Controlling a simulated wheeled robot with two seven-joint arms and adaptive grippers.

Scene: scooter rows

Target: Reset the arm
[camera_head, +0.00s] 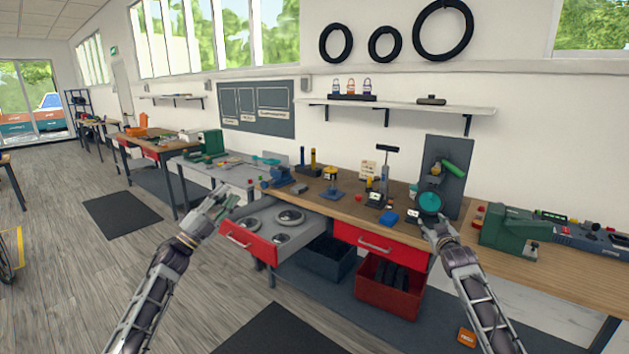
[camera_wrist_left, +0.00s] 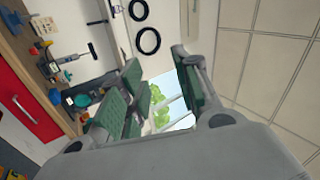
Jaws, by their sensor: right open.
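My left gripper (camera_head: 228,202) is in the air left of the workbench, near the open drawer (camera_head: 242,238). In the left wrist view its green-padded fingers (camera_wrist_left: 160,88) are apart, with only background between them. My right gripper (camera_head: 434,222) is in front of the right part of the workbench, just below a teal disc (camera_head: 429,202). It is open; its fingertips are small and partly lost against the things behind, and I cannot tell whether it touches any of them.
The open drawer holds several round metal parts. A red crate (camera_head: 388,295) sits below.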

